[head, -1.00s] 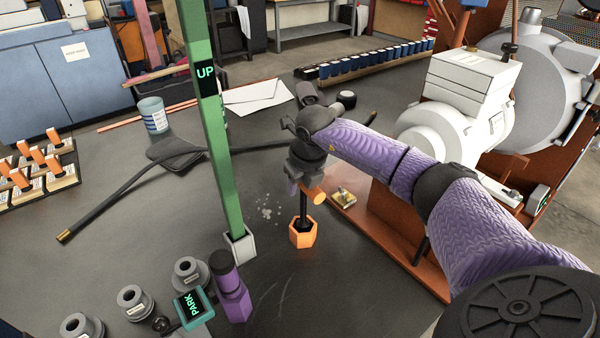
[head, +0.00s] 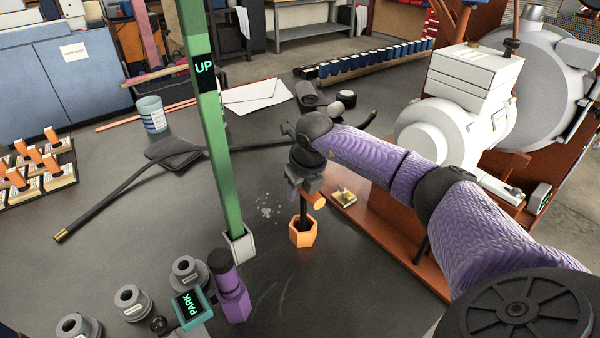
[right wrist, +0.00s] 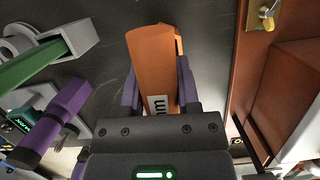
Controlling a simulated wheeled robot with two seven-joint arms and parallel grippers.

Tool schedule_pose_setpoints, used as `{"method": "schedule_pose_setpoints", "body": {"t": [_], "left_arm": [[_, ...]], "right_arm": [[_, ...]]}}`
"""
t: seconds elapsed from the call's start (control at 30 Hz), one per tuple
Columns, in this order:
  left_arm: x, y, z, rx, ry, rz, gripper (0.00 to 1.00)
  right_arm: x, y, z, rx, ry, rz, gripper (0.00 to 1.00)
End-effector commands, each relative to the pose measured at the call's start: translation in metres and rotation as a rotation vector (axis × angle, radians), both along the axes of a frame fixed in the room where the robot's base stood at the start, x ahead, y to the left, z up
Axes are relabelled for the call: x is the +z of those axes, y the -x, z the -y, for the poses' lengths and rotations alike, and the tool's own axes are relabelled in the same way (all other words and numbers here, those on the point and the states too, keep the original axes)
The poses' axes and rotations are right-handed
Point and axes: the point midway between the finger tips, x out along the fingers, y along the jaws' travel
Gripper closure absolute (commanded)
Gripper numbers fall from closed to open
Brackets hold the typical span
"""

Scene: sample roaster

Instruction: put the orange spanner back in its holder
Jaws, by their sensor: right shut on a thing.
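The orange spanner (head: 314,198) has an orange grip and a dark shaft that runs down into the mouth of the orange six-sided holder (head: 303,236) on the dark bench. How deep the shaft sits is hidden by the holder's wall. My right gripper (head: 307,186) is above the holder, shut on the spanner's orange grip. In the right wrist view the orange grip (right wrist: 155,65), with part of a printed label, lies between the purple fingers of my right gripper (right wrist: 156,85). My left gripper is not in view.
A green post (head: 206,120) marked UP stands left of the holder. A purple-handled tool (head: 231,290) and a PARK sign (head: 190,305) are at the front left. The white machine (head: 450,105) stands to the right on a red-brown base. Bare bench lies between post and holder.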

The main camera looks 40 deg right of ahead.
Motion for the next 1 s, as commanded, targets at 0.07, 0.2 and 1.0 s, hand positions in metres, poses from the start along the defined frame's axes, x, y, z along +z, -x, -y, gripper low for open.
{"method": "schedule_pose_setpoints", "body": {"t": [0.07,0.2,1.0], "left_arm": [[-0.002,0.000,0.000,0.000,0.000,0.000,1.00],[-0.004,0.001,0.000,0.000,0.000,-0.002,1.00],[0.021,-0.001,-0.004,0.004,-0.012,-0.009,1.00]], "right_arm": [[-0.003,0.000,0.000,0.000,0.000,0.000,1.00],[-0.007,0.000,0.000,0.000,0.000,0.000,1.00],[0.038,0.010,-0.002,0.002,0.002,0.006,0.18]]}}
